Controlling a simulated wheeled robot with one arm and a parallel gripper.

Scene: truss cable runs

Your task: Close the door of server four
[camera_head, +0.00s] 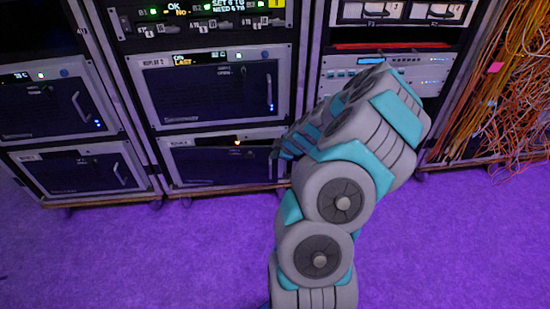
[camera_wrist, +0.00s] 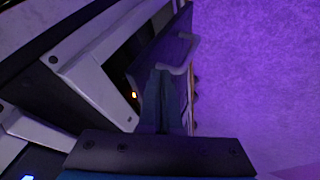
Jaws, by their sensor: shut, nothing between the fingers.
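The lower middle server (camera_head: 215,168) has a dark front in a grey frame, with a small orange light near its top. I take it for server four, but its label is too small to read. My arm covers its right edge. In the wrist view its dark door (camera_wrist: 160,48) shows at a slant with a pale handle (camera_wrist: 178,55). I cannot tell how far ajar the door is. My gripper (camera_wrist: 165,75) is shut and empty, its fingertips close by the handle; contact is unclear. In the head view the fingers are mostly hidden by my arm.
Another server (camera_head: 220,88) sits above, and two more (camera_head: 55,97) (camera_head: 80,172) are in the left rack. Loose orange cables (camera_head: 510,90) hang at the right. The purple floor (camera_head: 150,255) in front of the racks is clear.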

